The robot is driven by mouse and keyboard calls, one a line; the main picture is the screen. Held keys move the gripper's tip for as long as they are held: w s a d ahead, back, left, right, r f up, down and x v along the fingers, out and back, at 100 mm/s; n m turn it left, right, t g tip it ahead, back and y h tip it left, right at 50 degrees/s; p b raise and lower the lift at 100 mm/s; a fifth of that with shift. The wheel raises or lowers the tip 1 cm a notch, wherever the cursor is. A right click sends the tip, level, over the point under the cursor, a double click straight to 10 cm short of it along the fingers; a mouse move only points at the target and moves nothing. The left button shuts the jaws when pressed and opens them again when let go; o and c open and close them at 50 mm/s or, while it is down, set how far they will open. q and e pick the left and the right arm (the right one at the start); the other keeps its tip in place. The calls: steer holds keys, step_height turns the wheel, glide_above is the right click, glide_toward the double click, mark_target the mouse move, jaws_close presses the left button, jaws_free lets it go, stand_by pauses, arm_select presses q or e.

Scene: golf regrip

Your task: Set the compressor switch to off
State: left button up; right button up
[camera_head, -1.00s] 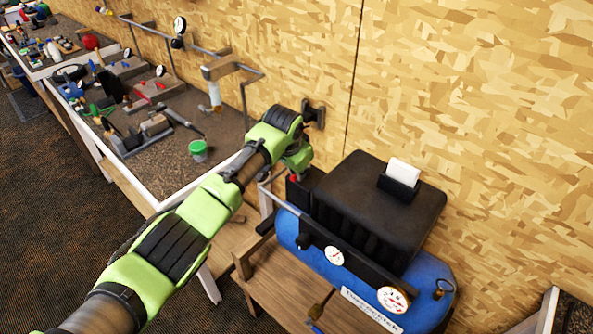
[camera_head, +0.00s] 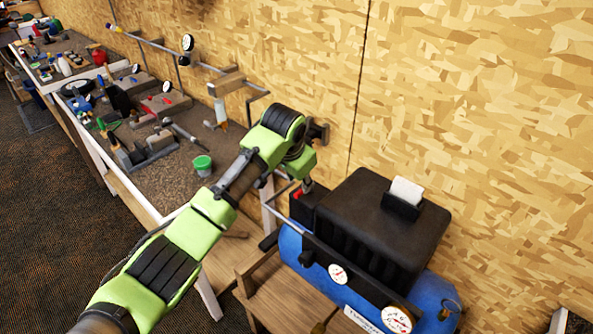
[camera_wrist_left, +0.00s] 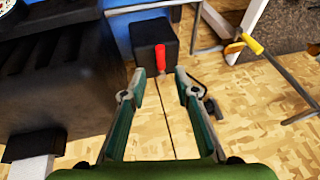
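The compressor has a blue tank (camera_head: 432,290) and a black ribbed housing (camera_head: 385,225), standing on a wooden bench. Its switch box (camera_wrist_left: 150,35) is a black block at the left end of the housing. A red switch lever (camera_wrist_left: 161,58) sticks out of this box in the left wrist view. My left gripper (camera_head: 308,186) is just above the box. In the wrist view its two fingers (camera_wrist_left: 159,75) are apart, with the lever between and just beyond the tips. I cannot tell whether either finger touches it. My right gripper is in neither view.
A workbench (camera_head: 150,185) with tools and a green cup (camera_head: 202,165) runs along the left. A metal rail (camera_head: 290,222) runs beside the switch box. The wooden wall (camera_head: 480,110) is close behind. A white card (camera_head: 406,190) stands on the housing.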

arm_select(q)
steer(key=v, duration=0.6)
steer(key=shift+f, duration=0.1)
